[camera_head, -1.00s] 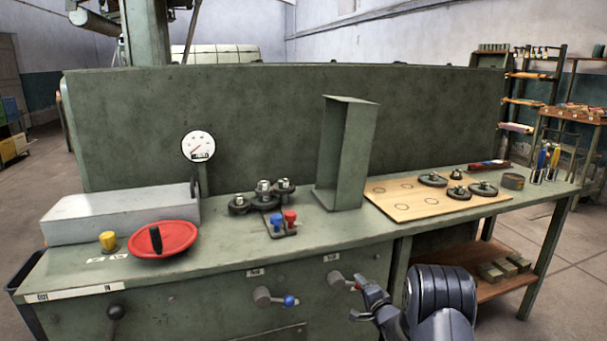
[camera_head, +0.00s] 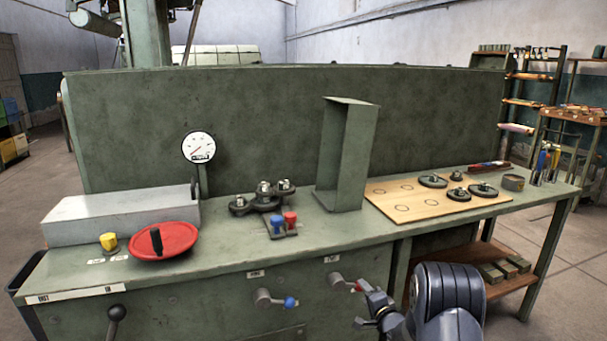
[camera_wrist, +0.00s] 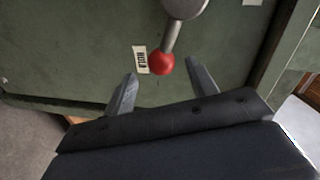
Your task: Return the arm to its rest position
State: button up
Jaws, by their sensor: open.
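My gripper (camera_head: 364,306) is at the lower right of centre in the head view, in front of the bench's front panel. In the wrist view its two fingers (camera_wrist: 161,70) are spread apart with nothing held. A lever with a red knob (camera_wrist: 162,64) shows between and just beyond the fingertips in the wrist view. In the head view this lever (camera_head: 338,280) sticks out of the panel, its knob partly hidden near my gripper. I cannot tell whether a finger touches the knob. My arm is folded low at the front right.
The green bench (camera_head: 330,240) carries a red handwheel (camera_head: 163,241), a dial gauge (camera_head: 198,147), an upright green channel (camera_head: 345,155) and a wooden board (camera_head: 420,205) with dark discs. A blue-knobbed lever (camera_head: 275,299) is left of my gripper. A lower shelf (camera_head: 505,285) holds blocks.

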aim_at(361, 290)
jog(key=v, duration=0.7)
jog(key=b+x, duration=0.1)
jog(key=x, duration=1)
jog(key=shift+w+a, duration=0.1)
jog(key=shift+w, duration=0.05)
jog(key=shift+d+r+n+b, duration=0.25)
jog(key=shift+r+n+b, duration=0.35)
jog(key=shift+r+n, duration=0.25)
